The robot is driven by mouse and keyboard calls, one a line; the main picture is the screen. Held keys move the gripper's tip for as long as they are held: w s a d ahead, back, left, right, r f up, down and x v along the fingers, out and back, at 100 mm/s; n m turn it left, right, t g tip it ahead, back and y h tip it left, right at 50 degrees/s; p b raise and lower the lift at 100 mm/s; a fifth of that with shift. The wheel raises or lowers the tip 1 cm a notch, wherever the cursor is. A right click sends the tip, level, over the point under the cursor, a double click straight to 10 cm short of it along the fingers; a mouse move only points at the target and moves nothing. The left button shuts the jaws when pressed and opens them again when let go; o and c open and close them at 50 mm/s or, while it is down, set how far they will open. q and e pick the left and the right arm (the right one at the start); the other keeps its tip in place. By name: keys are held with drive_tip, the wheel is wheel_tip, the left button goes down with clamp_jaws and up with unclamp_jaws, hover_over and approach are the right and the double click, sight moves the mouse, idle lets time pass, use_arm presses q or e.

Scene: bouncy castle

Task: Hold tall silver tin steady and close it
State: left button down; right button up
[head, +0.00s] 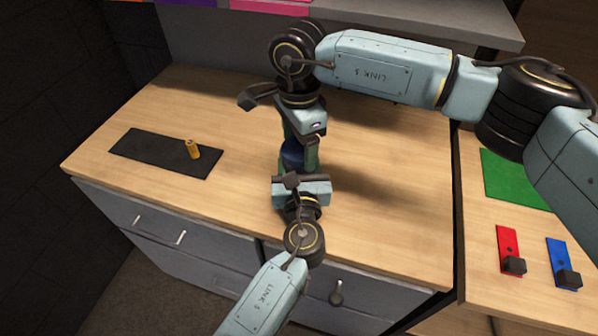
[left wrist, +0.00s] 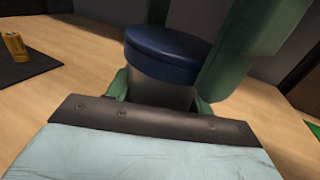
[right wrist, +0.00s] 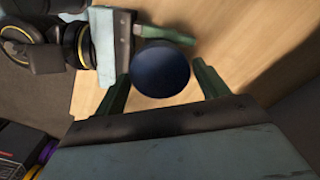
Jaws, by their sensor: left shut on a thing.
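The tall tin (left wrist: 160,88) stands upright on the wooden counter, a dark grey body under a round blue lid (left wrist: 168,50). The lid also shows in the head view (head: 291,153) and the right wrist view (right wrist: 160,70). The lid sits on the tin's top; I cannot tell if it is fully seated. My left gripper (head: 296,172) is shut on the tin's body from the front, low down, and partly hides it. My right gripper (head: 304,148) comes from above and behind, its green fingers (right wrist: 163,85) open on either side of the lid, with gaps visible.
A black mat (head: 150,155) with a small orange can (head: 192,149) lies on the counter at left. A side counter at right holds a green mat (head: 510,178), a red piece (head: 509,247) and a blue piece (head: 561,258). A grey shelf (head: 420,22) overhangs the back.

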drive_tip(key=c, duration=0.7)
drive_tip(key=m, duration=0.5)
drive_tip(key=shift+c, duration=0.2)
drive_tip(key=o, duration=1.2)
drive_tip(key=shift+c, duration=0.2)
wheel_tip(320, 180, up, 12)
use_arm(q)
drive_tip(key=c, duration=0.5)
unclamp_jaws()
